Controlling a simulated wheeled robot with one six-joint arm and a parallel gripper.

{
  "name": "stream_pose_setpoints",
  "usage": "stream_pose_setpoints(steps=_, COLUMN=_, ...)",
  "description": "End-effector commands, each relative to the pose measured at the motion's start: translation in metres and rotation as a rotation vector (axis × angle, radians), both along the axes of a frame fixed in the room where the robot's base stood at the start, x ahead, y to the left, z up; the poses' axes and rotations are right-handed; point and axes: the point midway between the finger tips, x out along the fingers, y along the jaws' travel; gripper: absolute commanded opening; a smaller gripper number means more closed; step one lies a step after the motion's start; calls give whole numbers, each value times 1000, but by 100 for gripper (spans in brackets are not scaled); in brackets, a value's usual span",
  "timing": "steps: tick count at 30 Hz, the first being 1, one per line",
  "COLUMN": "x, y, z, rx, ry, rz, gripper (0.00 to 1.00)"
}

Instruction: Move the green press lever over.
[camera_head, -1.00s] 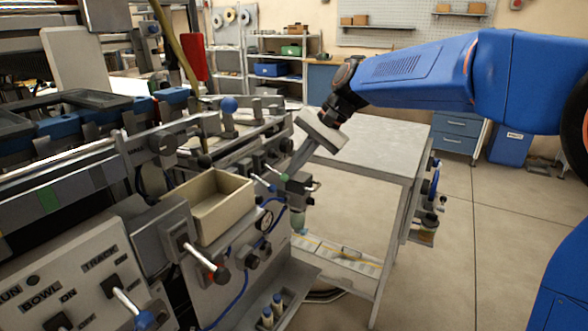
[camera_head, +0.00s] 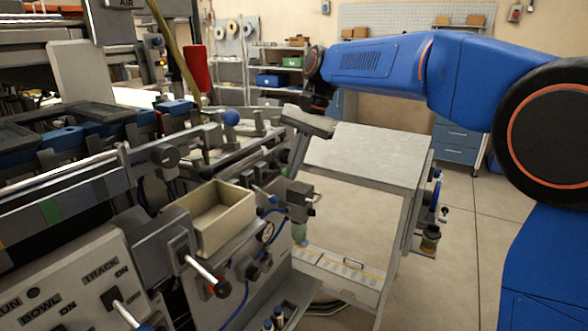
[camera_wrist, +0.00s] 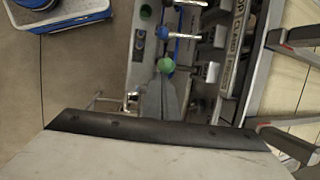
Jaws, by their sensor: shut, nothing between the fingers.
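The green press lever shows as a round green knob (camera_wrist: 166,66) in the wrist view, just beyond the tips of my gripper (camera_wrist: 163,82). My gripper's grey fingers are together and empty, forming a point toward the knob. I cannot tell whether they touch it. In the head view my gripper (camera_head: 292,172) reaches down beside the press's near end. The green knob is hard to make out there, largely lost among the fingers and fittings.
A blue-handled lever (camera_wrist: 180,35) sits close past the green knob. A grey table (camera_head: 365,155) stands behind my gripper. Open floor lies to the right.

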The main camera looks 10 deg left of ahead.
Motion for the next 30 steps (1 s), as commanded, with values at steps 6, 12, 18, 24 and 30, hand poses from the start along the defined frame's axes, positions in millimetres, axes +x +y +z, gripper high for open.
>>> stream_pose_setpoints(steps=6, x=0, y=0, z=7, rx=1, ry=-2, rz=0, gripper=0)
stream_pose_setpoints(steps=12, x=0, y=0, z=14, rx=2, ry=-2, rz=0, gripper=0)
stream_pose_setpoints(steps=18, x=0, y=0, z=15, rx=1, ry=0, rz=0, gripper=0)
stream_pose_setpoints(steps=24, x=0, y=-1, z=17, rx=1, ry=0, rz=0, gripper=0)
stream_pose_setpoints(steps=30, x=-3, y=-14, z=38, rx=3, ry=-4, rz=-4, gripper=0)
